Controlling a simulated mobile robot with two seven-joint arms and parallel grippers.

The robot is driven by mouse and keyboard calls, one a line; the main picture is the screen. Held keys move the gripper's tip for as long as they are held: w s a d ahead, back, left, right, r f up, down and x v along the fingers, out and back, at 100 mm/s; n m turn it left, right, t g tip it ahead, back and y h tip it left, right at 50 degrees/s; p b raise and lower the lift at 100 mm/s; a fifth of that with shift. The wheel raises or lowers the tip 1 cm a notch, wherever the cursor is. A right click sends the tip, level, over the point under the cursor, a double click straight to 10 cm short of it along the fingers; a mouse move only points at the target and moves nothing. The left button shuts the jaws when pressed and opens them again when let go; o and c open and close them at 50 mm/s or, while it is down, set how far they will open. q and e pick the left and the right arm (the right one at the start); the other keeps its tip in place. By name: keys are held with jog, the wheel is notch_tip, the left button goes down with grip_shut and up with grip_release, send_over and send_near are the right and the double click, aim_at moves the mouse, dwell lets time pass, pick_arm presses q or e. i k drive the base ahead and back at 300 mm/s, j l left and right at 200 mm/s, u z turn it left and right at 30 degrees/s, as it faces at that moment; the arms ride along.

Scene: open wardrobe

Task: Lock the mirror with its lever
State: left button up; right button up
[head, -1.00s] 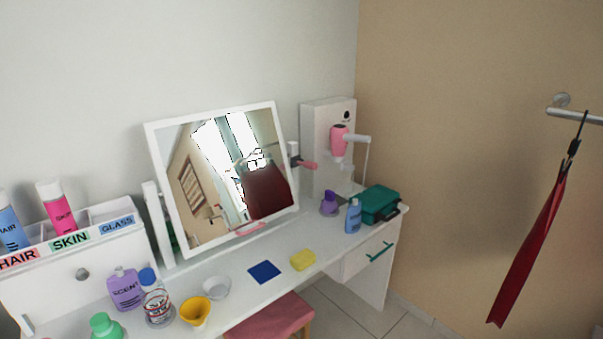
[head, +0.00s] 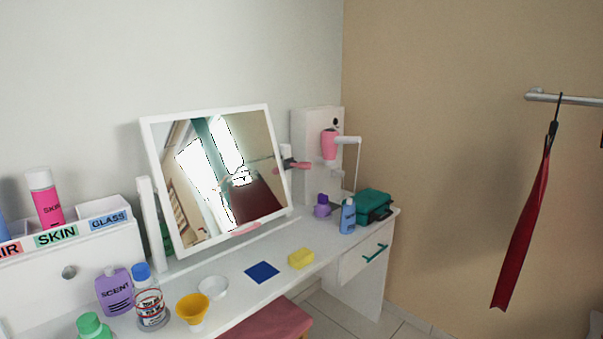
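The mirror (head: 180,155) has a white frame and stands tilted between posts at the back of the white dressing table. A pink handle (head: 246,228) is on its lower edge. The pink lever (head: 299,165) sticks out to the right from the dark pivot beside the mirror's right edge, and looks about horizontal. Whether it is locked cannot be told. Neither of my grippers is in the head view.
The white table (head: 225,262) holds a yellow cup (head: 192,310), a white bowl (head: 213,288), a blue cloth (head: 262,272), a yellow sponge (head: 301,259), bottles and a teal case (head: 373,206). A pink hair dryer (head: 330,145) hangs behind the lever. A pink stool (head: 268,322) stands in front.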

aim_at(303, 165)
jog(key=i+l, duration=0.25)
jog(key=i, duration=0.2)
jog(key=i+l, duration=0.25)
jog(key=i, duration=0.25)
